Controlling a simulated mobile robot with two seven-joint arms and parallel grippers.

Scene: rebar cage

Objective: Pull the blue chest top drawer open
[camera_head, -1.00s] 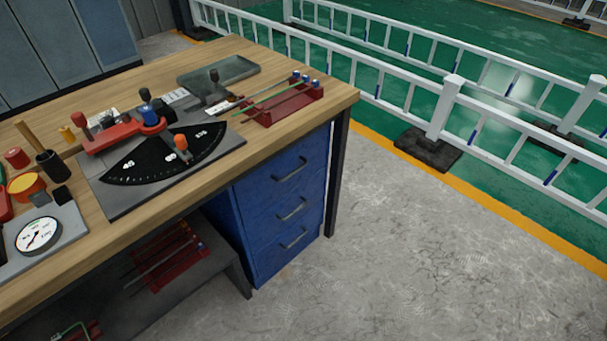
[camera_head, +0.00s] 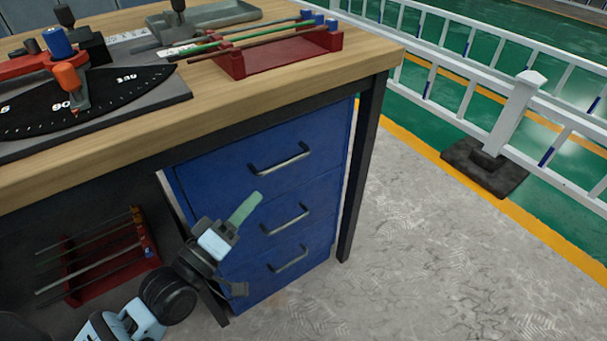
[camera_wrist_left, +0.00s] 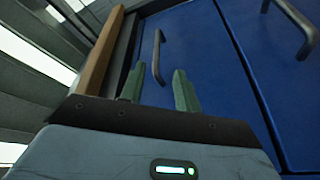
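The blue chest (camera_head: 265,253) stands under the workbench with three drawers stacked. Its top drawer (camera_head: 225,172) is shut, with a grey bar handle (camera_head: 280,158). My left gripper (camera_head: 245,207) is in front of the chest, below and left of that handle, with green fingers pointing up and right. In the left wrist view the fingers of my left gripper (camera_wrist_left: 159,90) are apart with nothing between them. The top drawer handle (camera_wrist_left: 158,57) shows just beyond the fingertips, apart from them. My right gripper is not in view.
The wooden tabletop (camera_head: 270,95) overhangs the chest, and a dark table leg (camera_head: 361,165) stands at its right. A red rack (camera_head: 285,52) with rods sits on top. Another red rack (camera_head: 108,265) is on the lower shelf. The floor (camera_head: 430,260) at right is clear.

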